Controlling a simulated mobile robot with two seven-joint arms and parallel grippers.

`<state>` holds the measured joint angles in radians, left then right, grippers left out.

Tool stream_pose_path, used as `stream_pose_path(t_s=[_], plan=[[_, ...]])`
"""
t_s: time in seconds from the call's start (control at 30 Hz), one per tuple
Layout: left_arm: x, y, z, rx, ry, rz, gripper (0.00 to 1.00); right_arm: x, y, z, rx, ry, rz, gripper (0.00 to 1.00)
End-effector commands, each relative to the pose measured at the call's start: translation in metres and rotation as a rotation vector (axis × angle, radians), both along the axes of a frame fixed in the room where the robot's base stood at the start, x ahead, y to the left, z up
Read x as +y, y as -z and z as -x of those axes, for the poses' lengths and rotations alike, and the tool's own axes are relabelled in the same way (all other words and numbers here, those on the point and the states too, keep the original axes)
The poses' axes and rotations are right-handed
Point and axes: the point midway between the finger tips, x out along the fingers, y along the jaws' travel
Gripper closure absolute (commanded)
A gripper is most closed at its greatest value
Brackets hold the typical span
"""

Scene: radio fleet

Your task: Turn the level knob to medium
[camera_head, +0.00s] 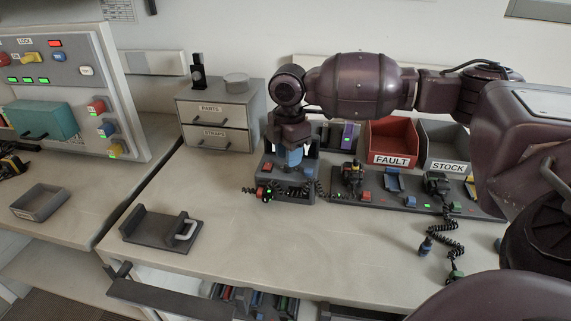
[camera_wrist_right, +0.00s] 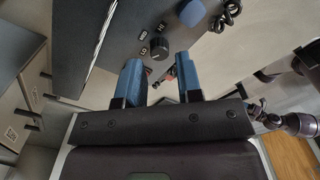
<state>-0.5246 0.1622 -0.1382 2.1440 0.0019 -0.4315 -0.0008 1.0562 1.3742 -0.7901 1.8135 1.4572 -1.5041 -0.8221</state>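The level knob (camera_wrist_right: 158,48) is a small round black knob on a dark panel (camera_wrist_right: 110,50) in the right wrist view. Small white labels, apparently HI, MED and LO, sit around its upper left side. I cannot tell which label it points at. My right gripper (camera_wrist_right: 160,76) has its two blue fingers apart, with the knob just beyond the fingertips and not gripped. In the head view my right gripper (camera_head: 292,158) points down over a dark grey unit (camera_head: 300,190) on the table; it hides the knob there. My left gripper is not in view.
A drawer cabinet (camera_head: 217,115) marked PARTS and STRAPS stands left of the unit. A red FAULT bin (camera_head: 393,141) and a grey STOCK bin (camera_head: 443,145) stand behind a rack of radios (camera_head: 376,198) to the right. The front middle of the table (camera_head: 260,245) is clear.

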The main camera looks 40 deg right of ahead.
Motion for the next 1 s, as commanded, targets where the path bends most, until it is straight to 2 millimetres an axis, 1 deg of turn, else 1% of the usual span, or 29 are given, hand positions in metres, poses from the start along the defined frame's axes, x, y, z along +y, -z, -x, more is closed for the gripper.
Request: stream_pose_path(t_s=[0.03, 0.2, 0.37, 0.6, 0.67, 0.8, 0.83, 1.0], plan=[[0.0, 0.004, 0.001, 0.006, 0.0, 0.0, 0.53, 0.0, 0.011, 0.0, 0.004, 0.0, 0.001, 0.67], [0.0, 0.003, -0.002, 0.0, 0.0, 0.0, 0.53, 0.0, 0.025, 0.0, 0.001, 0.001, 0.001, 0.67], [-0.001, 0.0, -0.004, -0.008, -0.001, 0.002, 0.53, 0.0, 0.029, 0.0, -0.001, 0.001, 0.0, 0.67], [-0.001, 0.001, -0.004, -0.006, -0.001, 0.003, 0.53, 0.0, 0.029, 0.0, -0.003, 0.001, 0.0, 0.67], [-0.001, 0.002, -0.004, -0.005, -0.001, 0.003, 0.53, 0.0, 0.029, 0.0, -0.002, 0.001, 0.0, 0.75], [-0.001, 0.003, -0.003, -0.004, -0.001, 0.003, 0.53, 0.0, 0.029, 0.0, -0.002, 0.001, 0.0, 0.96], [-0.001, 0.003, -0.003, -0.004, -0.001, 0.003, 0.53, 0.0, 0.029, 0.0, -0.002, 0.001, 0.0, 1.0], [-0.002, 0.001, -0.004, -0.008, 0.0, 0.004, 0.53, 0.0, 0.028, 0.0, -0.003, 0.007, -0.001, 1.0]])
